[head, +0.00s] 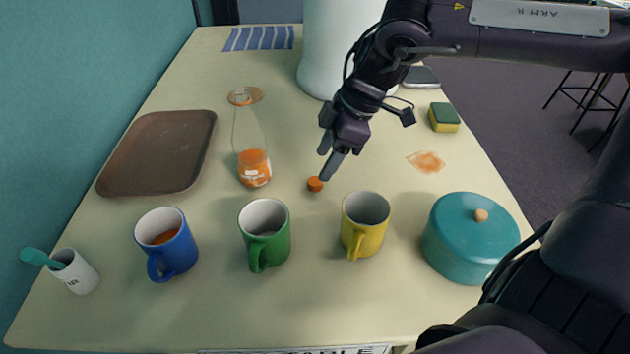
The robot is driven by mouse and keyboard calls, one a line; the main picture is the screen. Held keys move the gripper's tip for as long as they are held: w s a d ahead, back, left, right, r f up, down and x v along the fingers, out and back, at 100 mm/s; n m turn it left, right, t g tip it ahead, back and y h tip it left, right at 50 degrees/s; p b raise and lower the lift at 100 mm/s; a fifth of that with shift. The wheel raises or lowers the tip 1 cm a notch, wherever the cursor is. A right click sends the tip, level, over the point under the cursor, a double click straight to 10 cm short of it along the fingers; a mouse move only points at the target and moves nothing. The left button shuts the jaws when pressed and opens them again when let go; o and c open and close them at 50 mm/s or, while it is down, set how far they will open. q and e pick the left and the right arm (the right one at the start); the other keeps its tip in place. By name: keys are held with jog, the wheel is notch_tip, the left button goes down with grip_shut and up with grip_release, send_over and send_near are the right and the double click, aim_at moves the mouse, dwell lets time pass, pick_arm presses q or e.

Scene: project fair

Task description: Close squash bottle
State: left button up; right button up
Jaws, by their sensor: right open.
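The clear squash bottle (250,138) stands upright on the table with orange squash in its lower part. No cap shows on its neck. A small orange cap (315,184) lies on the table to the right of the bottle's base. My right gripper (324,165) is open and empty, pointing down just above and behind the cap. Its fingers appear apart from the cap and are to the right of the bottle. My left gripper is not in view.
Blue (178,255), green (278,246) and yellow (372,240) mugs stand in front, with a teal pot (455,262) to the right. A brown tray (112,178) lies left of the bottle. A sponge (444,117) and an orange spill (427,162) are at right.

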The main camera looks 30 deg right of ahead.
aim_at(316, 181)
jog(key=x, duration=0.2)
jog(key=d+x, duration=0.1)
jog(key=x, duration=0.1)
jog(key=shift+f, duration=0.25)
jog(key=shift+w+a+f, duration=0.15)
jog(key=shift+a+f, duration=0.15)
jog(key=shift+f, duration=0.1)
jog(key=c, duration=1)
